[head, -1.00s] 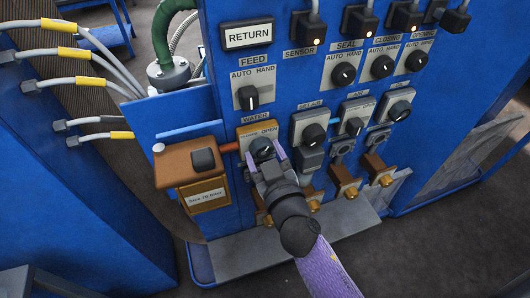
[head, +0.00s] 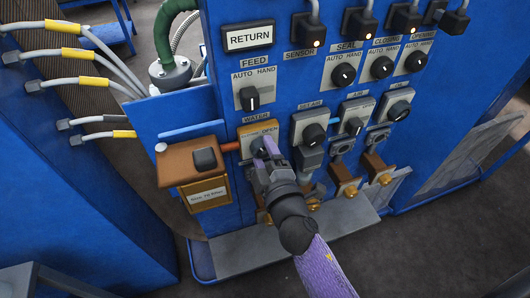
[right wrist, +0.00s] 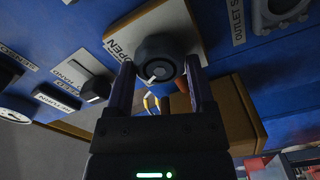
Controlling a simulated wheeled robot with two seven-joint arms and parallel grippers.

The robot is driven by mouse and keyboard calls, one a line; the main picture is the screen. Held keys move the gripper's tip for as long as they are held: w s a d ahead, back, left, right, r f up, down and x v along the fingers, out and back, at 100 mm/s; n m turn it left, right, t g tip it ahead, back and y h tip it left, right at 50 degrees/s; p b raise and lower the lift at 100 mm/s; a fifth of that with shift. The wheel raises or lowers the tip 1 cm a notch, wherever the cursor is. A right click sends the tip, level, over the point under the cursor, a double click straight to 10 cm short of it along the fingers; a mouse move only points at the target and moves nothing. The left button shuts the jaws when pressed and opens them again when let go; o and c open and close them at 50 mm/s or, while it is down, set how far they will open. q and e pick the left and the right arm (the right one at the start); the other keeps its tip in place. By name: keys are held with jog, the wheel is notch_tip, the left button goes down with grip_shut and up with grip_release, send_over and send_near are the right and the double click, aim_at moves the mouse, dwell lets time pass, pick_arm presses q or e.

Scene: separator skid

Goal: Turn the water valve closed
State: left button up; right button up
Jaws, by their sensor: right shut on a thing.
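The water valve is a round dark knob (head: 259,145) on a tan plate (head: 246,130) marked OPEN, under the WATER label on the blue panel. The word at the plate's left is too small to read surely. My right gripper (head: 266,150) is at the knob and hides much of it. In the right wrist view, the gripper (right wrist: 160,80) has one finger on each side of the knob (right wrist: 162,60), shut on it. A white mark on the knob's face points to the lower left in that view. My left gripper is not in view.
A brown box (head: 192,160) with a dark block on top stands left of the valve. Brass fittings (head: 346,186) stick out below, above a grey ledge (head: 240,252). The FEED switch (head: 249,99) is above.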

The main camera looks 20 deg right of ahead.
jog(key=shift+f+n, duration=0.1)
jog(key=shift+n, duration=2.1)
jog(key=o, duration=1.2)
jog(key=s+b, duration=0.2)
jog(key=s, duration=0.8)
jog(key=shift+d, duration=0.15)
